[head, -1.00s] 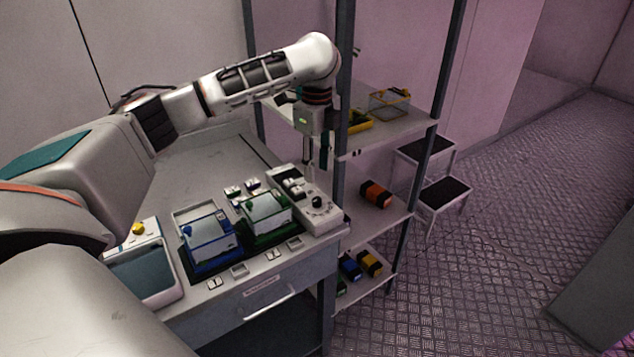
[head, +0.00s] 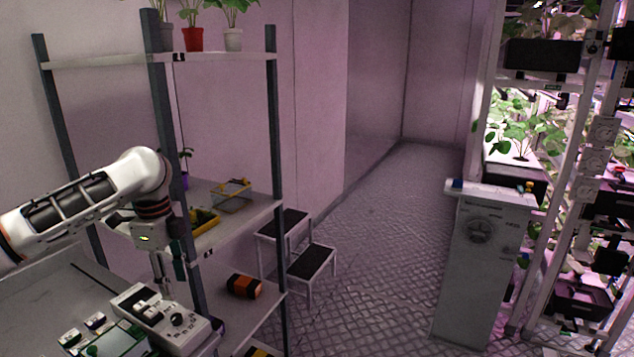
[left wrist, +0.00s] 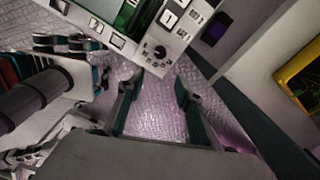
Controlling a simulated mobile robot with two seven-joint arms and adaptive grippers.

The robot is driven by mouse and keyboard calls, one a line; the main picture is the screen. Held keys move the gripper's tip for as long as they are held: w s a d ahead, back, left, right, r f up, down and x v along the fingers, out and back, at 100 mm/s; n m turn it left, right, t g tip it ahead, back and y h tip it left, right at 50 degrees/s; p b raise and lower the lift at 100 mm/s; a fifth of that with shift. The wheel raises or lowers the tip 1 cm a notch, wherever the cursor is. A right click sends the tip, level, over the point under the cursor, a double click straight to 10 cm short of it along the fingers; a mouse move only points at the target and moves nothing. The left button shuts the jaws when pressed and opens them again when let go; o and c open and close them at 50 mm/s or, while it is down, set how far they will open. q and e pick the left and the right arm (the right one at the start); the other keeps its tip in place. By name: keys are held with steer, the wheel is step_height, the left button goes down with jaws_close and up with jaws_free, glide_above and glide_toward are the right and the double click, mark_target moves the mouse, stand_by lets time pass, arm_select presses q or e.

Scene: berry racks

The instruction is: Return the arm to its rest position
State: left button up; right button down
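My left arm (head: 85,210) reaches in from the left in the head view, with its elbow-like bend high and its wrist hanging down. My left gripper (head: 168,268) points down in front of the shelf rack, above the back edge of the workbench panel. In the left wrist view the left gripper's two green-padded fingers (left wrist: 156,100) stand apart, with only the textured floor showing between them. A control panel with a black knob (left wrist: 160,52) lies just beyond the fingers; it also shows in the head view (head: 165,318). My right gripper is not in view.
The shelf rack's post (head: 185,200) is close to my left gripper. Its shelves hold a yellow tray (head: 204,220), a wire basket (head: 233,194) and an orange-black case (head: 243,285). A step stool (head: 310,262), a white cabinet (head: 480,270) and plant racks stand right. The middle floor is open.

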arm_select(q)
steer(key=s+d+f+n+t+h, duration=0.2)
steer(key=s+d+f+n, duration=0.1)
steer(key=d+f, duration=0.6)
steer(key=s+d+f+n+t+h, duration=0.25)
steer(key=d+f, duration=0.55)
steer(key=f, duration=0.4)
steer(key=s+d+f+n+t+h, duration=0.1)
steer(key=s+d+f+n, duration=0.25)
steer(key=d+f, duration=0.55)
steer(key=s+a+f+n+t+y, duration=0.2)
steer(key=s+a+f, duration=0.1)
steer(key=s+a, duration=0.3)
steer(key=s+a+f+n+t+y, duration=0.1)
steer(key=s+a+f+n+t, duration=0.1)
steer(key=s+a, duration=0.4)
steer(key=s+f+n, duration=0.1)
steer(key=s, duration=0.4)
steer(key=shift+a+f+t+y, duration=0.2)
steer(key=shift+f+t+y, duration=0.05)
steer(key=shift+t+y, duration=0.1)
steer(key=shift+c, duration=0.4)
steer(key=shift+c, duration=0.6)
